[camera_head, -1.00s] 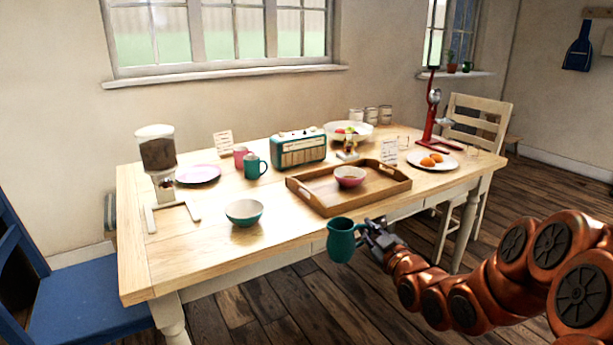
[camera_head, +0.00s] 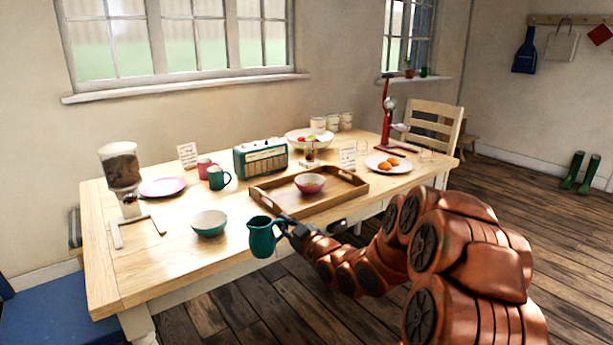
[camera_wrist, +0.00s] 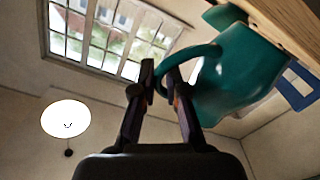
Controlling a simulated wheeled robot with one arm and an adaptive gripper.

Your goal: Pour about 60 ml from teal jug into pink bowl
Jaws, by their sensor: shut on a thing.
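The teal jug (camera_head: 262,238) is upright in the head view, just off the table's front edge. My gripper (camera_head: 290,228) comes from the right and is shut on the jug's handle. In the wrist view the fingers (camera_wrist: 168,78) close on the handle of the jug (camera_wrist: 238,75). The jug's contents are hidden. The pink bowl (camera_head: 310,184) stands in the wooden tray (camera_head: 345,200), behind and to the right of the jug. It is pink outside with a pale inside.
A teal bowl (camera_head: 209,223) stands on the table left of the jug. A teal mug (camera_head: 218,178), a radio (camera_head: 261,158) and a plate of oranges (camera_head: 388,166) stand farther back. The table's front left (camera_head: 150,270) is clear.

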